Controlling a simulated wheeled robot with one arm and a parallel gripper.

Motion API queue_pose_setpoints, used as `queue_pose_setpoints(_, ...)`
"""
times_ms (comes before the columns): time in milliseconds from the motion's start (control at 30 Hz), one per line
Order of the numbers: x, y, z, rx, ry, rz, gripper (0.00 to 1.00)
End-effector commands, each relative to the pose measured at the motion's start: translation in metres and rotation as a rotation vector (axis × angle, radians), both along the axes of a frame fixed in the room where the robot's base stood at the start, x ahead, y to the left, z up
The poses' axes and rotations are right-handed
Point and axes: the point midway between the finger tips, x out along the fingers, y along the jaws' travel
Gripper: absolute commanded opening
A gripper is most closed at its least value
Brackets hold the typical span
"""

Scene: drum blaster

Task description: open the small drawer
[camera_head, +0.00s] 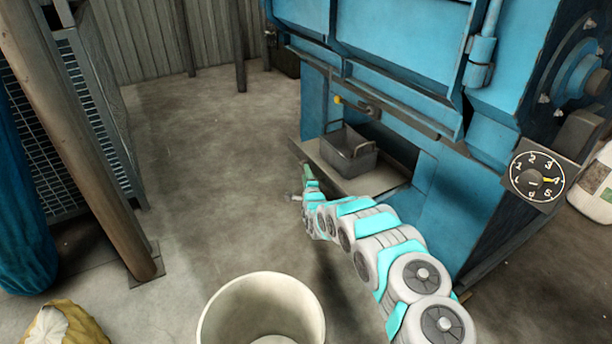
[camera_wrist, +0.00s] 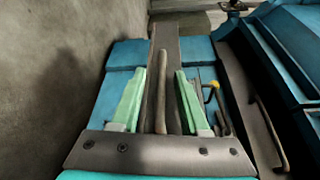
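The blue machine (camera_head: 450,100) has a low opening with a grey ledge (camera_head: 376,184). A small grey metal bin with raised handles (camera_head: 350,157) sits on the ledge; which part is the small drawer I cannot tell for sure. My gripper (camera_head: 307,178) is low, near the ledge's front left corner, seen small. In the wrist view my gripper (camera_wrist: 160,72) has its two green fingers apart. A long thin bar (camera_wrist: 161,90) shows between them, not visibly touching either finger. Whether it lies between the fingers or beyond them is unclear.
A yellow knob (camera_head: 338,100) and a latch bar (camera_head: 370,109) are above the opening; the knob also shows in the wrist view (camera_wrist: 212,84). A white bucket (camera_head: 212,310), a wooden post (camera_head: 75,140) and a yellow sack (camera_head: 85,325) stand left. Floor between is clear.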

Motion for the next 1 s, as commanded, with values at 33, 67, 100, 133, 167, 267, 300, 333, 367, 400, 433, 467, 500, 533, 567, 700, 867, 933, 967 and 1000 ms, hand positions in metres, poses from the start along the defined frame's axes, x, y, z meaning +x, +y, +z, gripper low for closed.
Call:
queue_pose_setpoints(33, 0.000, -0.001, 0.000, 0.000, 0.000, -0.001, 0.45)
queue_pose_setpoints(67, 0.000, -0.001, 0.000, 0.000, 0.000, -0.001, 0.45)
queue_pose_setpoints(100, 0.000, -0.001, 0.000, 0.000, 0.000, -0.001, 0.45)
queue_pose_setpoints(133, 0.000, -0.001, 0.000, 0.000, 0.000, -0.001, 0.45)
queue_pose_setpoints(167, 0.000, -0.001, 0.000, 0.000, 0.000, -0.001, 0.45)
queue_pose_setpoints(267, -0.001, -0.002, 0.000, 0.000, 0.000, -0.002, 0.45)
queue_pose_setpoints(300, -0.002, -0.002, 0.000, 0.000, 0.001, -0.002, 0.45)
queue_pose_setpoints(333, -0.004, -0.002, 0.000, 0.000, 0.002, -0.002, 0.45)
queue_pose_setpoints(367, -0.005, -0.003, 0.000, 0.000, 0.001, -0.002, 0.45)
queue_pose_setpoints(400, -0.008, -0.003, 0.001, 0.000, 0.001, -0.002, 0.45)
queue_pose_setpoints(433, -0.010, -0.004, 0.002, 0.000, 0.000, -0.002, 0.45)
queue_pose_setpoints(467, -0.013, -0.004, 0.003, -0.001, -0.002, -0.001, 0.45)
queue_pose_setpoints(500, -0.016, -0.005, 0.004, 0.000, -0.003, 0.000, 0.45)
queue_pose_setpoints(533, -0.020, -0.005, 0.003, -0.001, -0.001, 0.000, 0.45)
queue_pose_setpoints(567, -0.023, -0.007, 0.002, -0.003, 0.002, 0.000, 0.45)
queue_pose_setpoints(700, -0.039, -0.009, 0.004, -0.001, 0.000, 0.000, 0.45)
queue_pose_setpoints(867, -0.056, -0.013, 0.005, -0.001, 0.002, 0.000, 0.45)
queue_pose_setpoints(933, -0.063, -0.015, 0.004, -0.002, 0.001, 0.001, 0.45)
queue_pose_setpoints(967, -0.065, -0.016, 0.004, -0.001, 0.002, 0.000, 0.45)
queue_pose_setpoints(1000, -0.068, -0.016, 0.004, -0.001, 0.002, 0.000, 0.45)
